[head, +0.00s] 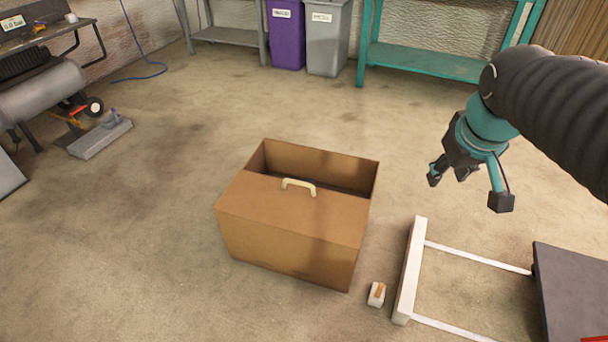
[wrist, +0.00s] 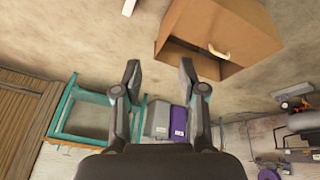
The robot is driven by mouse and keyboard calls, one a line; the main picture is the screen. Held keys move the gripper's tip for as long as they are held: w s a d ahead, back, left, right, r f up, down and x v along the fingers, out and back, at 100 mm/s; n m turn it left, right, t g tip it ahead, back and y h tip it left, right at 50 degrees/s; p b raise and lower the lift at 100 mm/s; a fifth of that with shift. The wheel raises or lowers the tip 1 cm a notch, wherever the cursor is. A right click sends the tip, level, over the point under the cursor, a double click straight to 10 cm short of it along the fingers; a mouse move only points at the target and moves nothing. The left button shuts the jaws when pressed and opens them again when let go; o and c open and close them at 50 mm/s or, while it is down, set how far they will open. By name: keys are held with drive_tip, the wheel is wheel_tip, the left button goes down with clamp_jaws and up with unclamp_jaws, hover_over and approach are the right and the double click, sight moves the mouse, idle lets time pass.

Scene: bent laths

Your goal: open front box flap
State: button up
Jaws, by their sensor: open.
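A brown cardboard box (head: 290,255) stands on the floor in the middle of the head view. Its front flap (head: 295,208) lies flat over the near part of the top, with a cream handle (head: 299,186) near its far edge. The far part of the top is open. In the wrist view the box (wrist: 258,28) is at the upper right, with the handle (wrist: 219,52) visible. My gripper (head: 450,176) is open and empty, in the air to the right of the box and apart from it. Its two fingers (wrist: 160,75) show spread in the wrist view.
A small white block with a tan top (head: 376,294) lies right of the box, beside a white frame (head: 409,270). A teal bench (head: 425,62) and purple and grey bins (head: 287,35) stand at the back. Floor left of the box is clear.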

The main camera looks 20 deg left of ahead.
drive_tip(key=w+a+f+n+g, duration=0.15)
drive_tip(key=w+a+n, duration=0.25)
drive_tip(key=w+a, duration=0.65)
drive_tip(key=n+b, duration=0.2)
drive_tip(key=n, duration=0.7)
hover_over(300, 182)
drive_tip(key=s, duration=0.3)
wheel_tip(300, 182, down, 22)
drive_tip(key=shift+g, duration=0.45)
drive_tip(key=w+f, duration=0.1)
drive_tip(key=f, duration=0.7)
drive_tip(key=w+f, duration=0.1)
drive_tip(key=f, duration=0.4)
drive_tip(key=shift+w+a, duration=0.1)
drive_tip(key=shift+w, duration=0.25)
clamp_jaws()
